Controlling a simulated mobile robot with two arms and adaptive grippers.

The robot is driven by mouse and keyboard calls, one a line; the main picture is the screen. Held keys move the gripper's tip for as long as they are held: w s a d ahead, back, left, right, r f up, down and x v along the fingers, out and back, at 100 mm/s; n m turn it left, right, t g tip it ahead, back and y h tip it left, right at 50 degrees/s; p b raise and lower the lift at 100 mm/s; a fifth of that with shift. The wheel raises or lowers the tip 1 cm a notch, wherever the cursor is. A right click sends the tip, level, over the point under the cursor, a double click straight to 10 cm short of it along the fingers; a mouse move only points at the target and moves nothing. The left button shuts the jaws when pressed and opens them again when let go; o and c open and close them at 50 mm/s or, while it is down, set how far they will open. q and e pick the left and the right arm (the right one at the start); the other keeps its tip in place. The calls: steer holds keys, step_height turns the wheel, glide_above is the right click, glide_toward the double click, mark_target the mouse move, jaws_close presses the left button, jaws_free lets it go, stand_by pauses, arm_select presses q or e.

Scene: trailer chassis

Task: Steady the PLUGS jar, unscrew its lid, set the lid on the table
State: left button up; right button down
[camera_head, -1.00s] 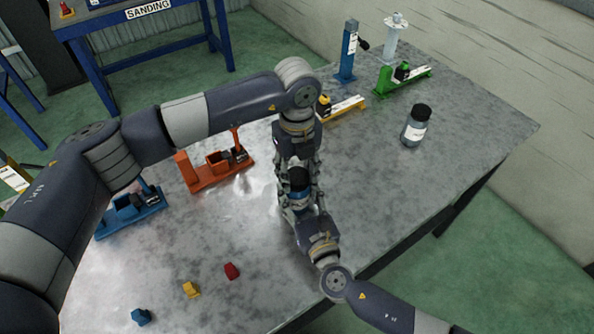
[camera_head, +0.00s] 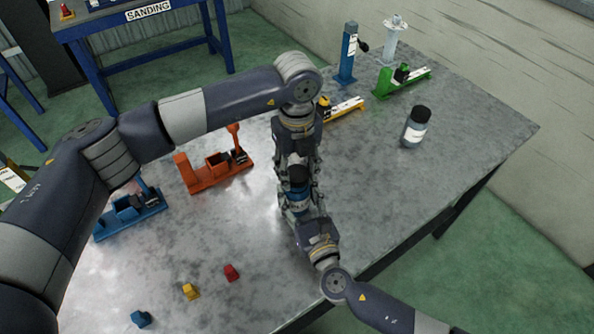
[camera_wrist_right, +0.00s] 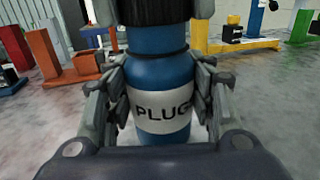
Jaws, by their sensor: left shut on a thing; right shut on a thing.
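The PLUGS jar (camera_wrist_right: 158,70) is blue with a white label and stands upright in the right wrist view. In the head view its blue body (camera_head: 296,205) shows between my two grippers. Its black lid (camera_wrist_right: 150,12) is at the top edge of the right wrist view and dark in the head view (camera_head: 299,174). My right gripper (camera_wrist_right: 160,100) is shut around the jar's body, one finger on each side. My left gripper (camera_head: 298,168) comes from the far side and is shut on the lid. The jar's base is hidden by my right gripper.
A second dark-lidded jar (camera_head: 415,128) stands at the right of the grey table (camera_head: 400,190). Orange (camera_head: 212,172), blue (camera_head: 130,212), yellow (camera_head: 345,107) and green (camera_head: 403,80) fixtures stand around. Small blue, yellow and red pieces lie near the front left. Table right of the jar is clear.

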mark_target(297, 173)
arm_select(q)
steer(key=shift+r, duration=0.4)
steer(key=shift+r, duration=0.1)
steer(key=shift+r, duration=1.9)
arm_select(e)
steer(key=c, duration=0.6)
jaws_free()
steer(key=shift+s, duration=0.15)
